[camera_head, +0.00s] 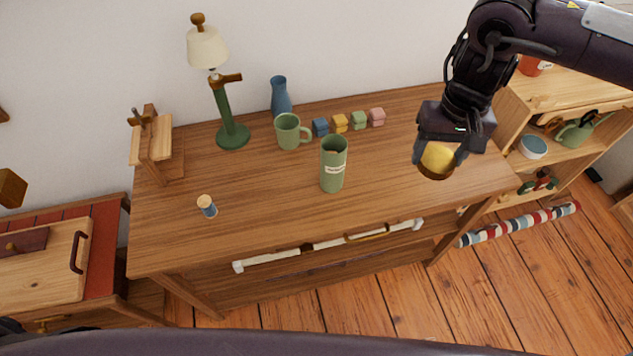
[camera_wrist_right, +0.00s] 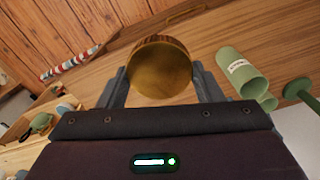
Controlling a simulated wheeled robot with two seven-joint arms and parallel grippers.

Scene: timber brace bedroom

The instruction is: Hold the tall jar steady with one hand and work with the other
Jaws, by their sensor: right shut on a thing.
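The tall jar (camera_head: 333,165) is green with a pale label. It stands upright on the wooden dresser, near the middle, and its top looks open. It also shows in the right wrist view (camera_wrist_right: 241,76), apart from the gripper. My right gripper (camera_head: 437,156) is shut on a round gold lid-like piece (camera_head: 437,161), held above the right part of the dresser. The gold piece sits between the two fingers in the right wrist view (camera_wrist_right: 160,68). My left gripper is not in view, and no hand touches the jar.
Behind the jar are a green mug (camera_head: 288,132), a blue vase (camera_head: 281,97) and several small coloured blocks (camera_head: 340,123). A lamp (camera_head: 232,134) and a small corked bottle (camera_head: 207,206) stand to the left. The front right dresser top is clear.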

